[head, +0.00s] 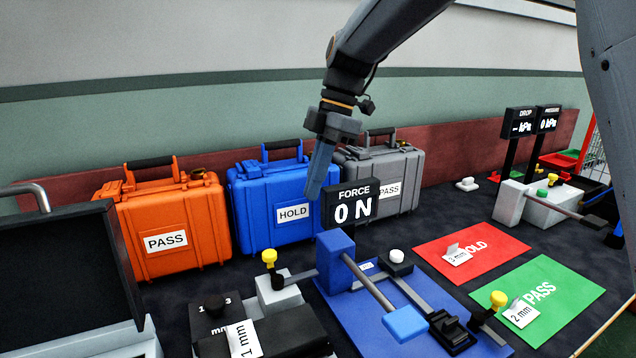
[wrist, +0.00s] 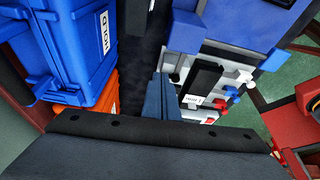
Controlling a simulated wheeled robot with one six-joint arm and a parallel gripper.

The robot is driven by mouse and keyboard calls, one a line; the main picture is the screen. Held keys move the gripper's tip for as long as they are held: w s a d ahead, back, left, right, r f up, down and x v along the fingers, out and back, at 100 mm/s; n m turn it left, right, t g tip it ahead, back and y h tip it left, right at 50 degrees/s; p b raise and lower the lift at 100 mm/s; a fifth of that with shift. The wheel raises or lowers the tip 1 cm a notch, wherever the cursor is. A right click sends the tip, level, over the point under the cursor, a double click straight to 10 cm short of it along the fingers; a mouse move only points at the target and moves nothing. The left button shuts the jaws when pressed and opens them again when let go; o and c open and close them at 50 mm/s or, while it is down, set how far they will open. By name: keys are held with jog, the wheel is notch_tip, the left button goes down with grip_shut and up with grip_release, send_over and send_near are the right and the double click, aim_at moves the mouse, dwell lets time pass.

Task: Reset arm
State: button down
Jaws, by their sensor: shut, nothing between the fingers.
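My gripper (head: 314,192) hangs from my arm at the top centre of the head view, pointing down in front of the blue HOLD case. Its long blue fingers are together with nothing between them. In the wrist view the fingers (wrist: 161,98) also show closed, above the dark table. The fingertips appear apart from the blue case (head: 270,202) and the FORCE display (head: 350,204), which reads 0 N.
An orange PASS case (head: 172,228) and a grey PASS case (head: 402,170) flank the blue one. A blue test rig (head: 372,302) stands in front. A red HOLD mat (head: 472,252) and a green PASS mat (head: 548,290) lie to the right, each bearing a small card.

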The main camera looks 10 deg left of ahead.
jog(key=s+d+f+m+t+h+p, duration=0.1)
jog(key=s+d+f+m+p, duration=0.3)
jog(key=s+d+m, duration=0.6)
jog(key=s+d+f+m+t+h+p, duration=0.1)
jog(key=s+d+f+m+p, duration=0.3)
jog(key=s+d+m, duration=0.7)
jog(key=d+f+m, duration=0.2)
jog(key=d+m, duration=0.2)
jog(key=d, duration=0.5)
jog(key=shift+s+f+m+h, duration=0.25)
jog(key=shift+f+m+h, duration=0.05)
jog(key=shift+h, duration=0.1)
